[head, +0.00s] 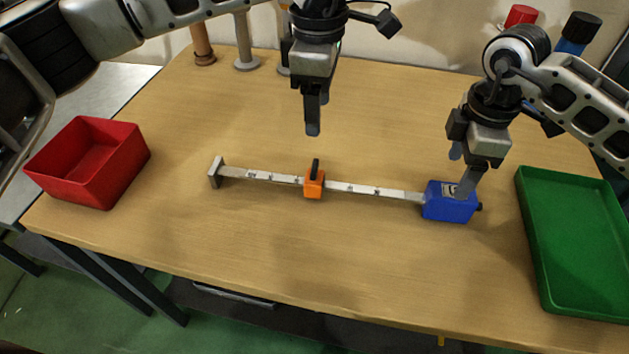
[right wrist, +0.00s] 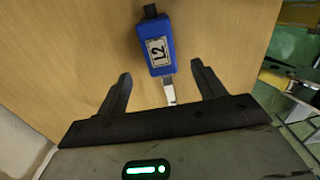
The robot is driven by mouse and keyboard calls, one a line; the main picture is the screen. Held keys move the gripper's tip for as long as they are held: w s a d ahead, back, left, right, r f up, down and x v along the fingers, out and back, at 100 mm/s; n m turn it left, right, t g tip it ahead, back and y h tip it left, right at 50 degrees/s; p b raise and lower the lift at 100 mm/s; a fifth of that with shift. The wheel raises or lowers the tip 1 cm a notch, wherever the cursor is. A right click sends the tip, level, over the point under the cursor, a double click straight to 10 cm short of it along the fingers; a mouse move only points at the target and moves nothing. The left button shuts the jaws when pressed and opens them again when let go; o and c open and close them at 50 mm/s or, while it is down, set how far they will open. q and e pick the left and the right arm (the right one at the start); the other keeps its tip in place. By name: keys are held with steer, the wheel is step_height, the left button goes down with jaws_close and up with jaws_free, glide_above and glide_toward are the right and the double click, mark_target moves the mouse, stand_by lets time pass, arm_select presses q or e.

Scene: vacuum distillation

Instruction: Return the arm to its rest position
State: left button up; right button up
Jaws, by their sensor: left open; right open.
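My left gripper (head: 312,115) hangs in the air over the table behind the orange slider. Nothing shows between its fingers. My right gripper (head: 462,172) is open above and just behind the blue block. In the right wrist view its two fingers (right wrist: 162,88) are spread apart, with the blue block (right wrist: 157,48) lying beyond their tips and the ruler's end (right wrist: 169,92) between them. The blue block (head: 447,203) carries a label and sits at the right end of a white marked ruler (head: 270,177). An orange slider (head: 314,184) sits around the ruler's middle.
A red open box (head: 118,172) stands at the left of the table (head: 250,250). A green tray (head: 560,285) lies at the right. Several upright posts and a red-capped and a black-capped bottle stand along the back. The front middle of the table is clear.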

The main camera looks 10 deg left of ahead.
steer(key=shift+r, duration=1.55)
